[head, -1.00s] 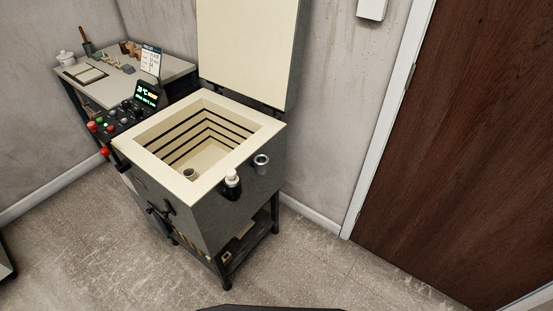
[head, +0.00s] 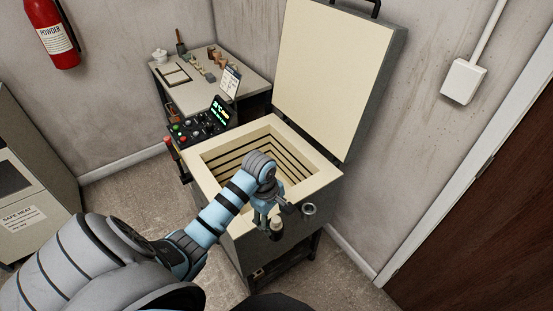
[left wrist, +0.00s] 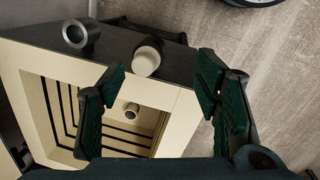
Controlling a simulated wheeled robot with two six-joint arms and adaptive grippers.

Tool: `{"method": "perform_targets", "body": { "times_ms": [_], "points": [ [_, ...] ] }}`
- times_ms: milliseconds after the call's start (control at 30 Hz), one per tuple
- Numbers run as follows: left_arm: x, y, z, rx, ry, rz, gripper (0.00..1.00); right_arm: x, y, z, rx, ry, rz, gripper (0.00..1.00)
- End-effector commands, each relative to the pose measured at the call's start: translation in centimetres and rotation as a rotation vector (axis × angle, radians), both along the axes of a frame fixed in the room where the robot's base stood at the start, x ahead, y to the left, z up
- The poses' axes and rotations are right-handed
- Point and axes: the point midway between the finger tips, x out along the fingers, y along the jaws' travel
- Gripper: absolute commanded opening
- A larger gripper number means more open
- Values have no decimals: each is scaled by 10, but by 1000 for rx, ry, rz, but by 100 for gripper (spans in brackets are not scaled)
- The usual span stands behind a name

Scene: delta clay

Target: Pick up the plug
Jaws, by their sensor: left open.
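The plug (head: 277,224), a small cream-topped cylinder in a dark holder, sits on the outer side of the open kiln (head: 326,152). In the left wrist view the plug (left wrist: 148,56) shows its round pale end just beyond the gap between the fingers. My left gripper (head: 278,208) is over the kiln's near rim, close to the plug. In the left wrist view its two green-padded fingers (left wrist: 163,90) are wide apart with nothing between them. The gripper partly hides the plug in the head view. My right gripper is not in view.
An empty metal ring (head: 309,210) sticks out beside the plug. The kiln lid (head: 335,70) stands raised behind. A control panel (head: 203,124) and a side table (head: 202,94) with small items are beyond. Floor is clear left of the kiln.

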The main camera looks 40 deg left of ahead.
Motion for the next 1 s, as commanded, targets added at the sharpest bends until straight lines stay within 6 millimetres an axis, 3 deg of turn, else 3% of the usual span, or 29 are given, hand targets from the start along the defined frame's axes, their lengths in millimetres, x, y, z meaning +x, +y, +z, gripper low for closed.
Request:
{"method": "perform_targets", "body": {
  "times_ms": [33,133,200,267,500,767,900,1000],
  "points": [
    [13,8,18,-26,19,132,57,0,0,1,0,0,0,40],
    [29,18,47,-81,63,373,57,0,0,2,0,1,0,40],
    [34,22,58,-102,85,476,57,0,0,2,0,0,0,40],
    [36,23,57,-113,97,522,57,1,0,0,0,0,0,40],
    [39,15,-7,-116,103,533,57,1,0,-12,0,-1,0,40],
    [35,16,-45,-113,101,534,57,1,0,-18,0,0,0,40],
    [30,17,-74,-115,100,534,57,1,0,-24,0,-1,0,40],
    [32,16,-83,-114,98,532,57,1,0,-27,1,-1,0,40]
  ]
}}
